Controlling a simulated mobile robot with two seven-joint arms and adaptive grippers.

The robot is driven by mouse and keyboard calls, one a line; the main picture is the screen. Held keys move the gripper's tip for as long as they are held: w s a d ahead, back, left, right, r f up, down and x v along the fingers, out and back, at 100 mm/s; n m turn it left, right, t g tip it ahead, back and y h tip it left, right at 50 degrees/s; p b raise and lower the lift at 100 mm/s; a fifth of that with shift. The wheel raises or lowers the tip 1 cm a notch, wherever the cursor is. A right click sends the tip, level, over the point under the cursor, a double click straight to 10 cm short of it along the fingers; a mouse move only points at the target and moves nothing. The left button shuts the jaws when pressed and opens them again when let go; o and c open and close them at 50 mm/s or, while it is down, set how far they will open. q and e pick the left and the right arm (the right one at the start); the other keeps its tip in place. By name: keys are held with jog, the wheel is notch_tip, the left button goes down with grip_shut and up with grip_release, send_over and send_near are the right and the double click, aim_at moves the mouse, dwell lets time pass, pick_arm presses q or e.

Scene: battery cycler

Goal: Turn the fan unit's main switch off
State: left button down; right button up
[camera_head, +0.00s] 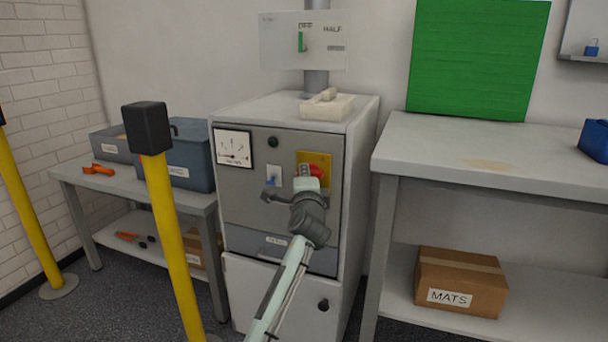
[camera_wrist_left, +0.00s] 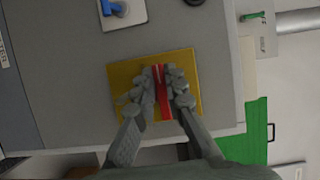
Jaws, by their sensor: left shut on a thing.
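The fan unit (camera_head: 234,197) is a grey cabinet with a dark front panel. Its main switch is a red handle (camera_head: 316,170) on a yellow plate (camera_head: 303,157) at the panel's upper right. In the left wrist view the red handle (camera_wrist_left: 165,108) runs up and down the picture across the yellow plate (camera_wrist_left: 188,62). My left gripper (camera_head: 311,181) is at the plate. In the wrist view its fingers (camera_wrist_left: 163,86) are closed on both sides of the red handle, hiding part of it. My right gripper is not in view.
A yellow post (camera_head: 173,240) with a black top stands front left. A workbench (camera_head: 470,158) stands close on the right.

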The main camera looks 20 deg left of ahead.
pick_arm(q)
jog(key=c, duration=1.6)
grip_release()
jog(key=v, duration=0.7)
jog(key=shift+s+d, duration=0.1)
jog(key=shift+s, duration=0.15)
